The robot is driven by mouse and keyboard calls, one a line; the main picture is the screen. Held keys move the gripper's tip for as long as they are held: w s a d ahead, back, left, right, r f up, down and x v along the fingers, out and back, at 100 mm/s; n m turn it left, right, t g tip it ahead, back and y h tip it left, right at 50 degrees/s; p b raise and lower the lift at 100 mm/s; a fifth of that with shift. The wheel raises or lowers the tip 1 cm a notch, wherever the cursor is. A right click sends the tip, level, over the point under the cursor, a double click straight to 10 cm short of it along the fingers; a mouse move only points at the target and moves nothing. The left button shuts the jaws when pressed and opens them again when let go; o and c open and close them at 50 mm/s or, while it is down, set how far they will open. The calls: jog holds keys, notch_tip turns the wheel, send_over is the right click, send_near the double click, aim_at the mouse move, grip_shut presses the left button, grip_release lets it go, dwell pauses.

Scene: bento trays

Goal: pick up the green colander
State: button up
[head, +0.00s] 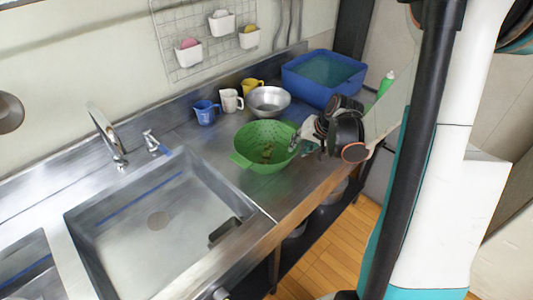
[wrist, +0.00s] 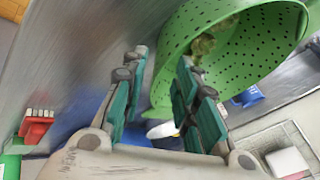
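The green colander (head: 252,137) rests on the steel counter right of the sink, with some brownish-green bits inside. In the wrist view the colander (wrist: 262,50) fills the upper right, with its perforated inside and rim showing. My gripper (wrist: 162,58) is open, and its two teal-padded fingers stand apart. The near edge of the colander shows in the gap between them, and the right finger overlaps the bowl in the picture. I cannot tell whether either finger touches it. In the head view my gripper is at the colander's right side, its fingertips partly hidden by my wrist.
A steel bowl (head: 269,101) and blue (head: 206,113), white (head: 230,101) and yellow (head: 252,86) cups stand behind the colander. A blue basin (head: 322,68) is at the back right. The sink (head: 140,230) opens to the left. The counter's front edge is close by.

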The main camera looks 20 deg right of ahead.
aim_at(286, 156)
jog(key=shift+b+x, duration=1.3)
jog(key=shift+x, duration=2.1)
jog(key=shift+s, duration=0.1)
jog(key=shift+r, duration=0.1)
jog(key=shift+c, duration=0.6)
grip_shut()
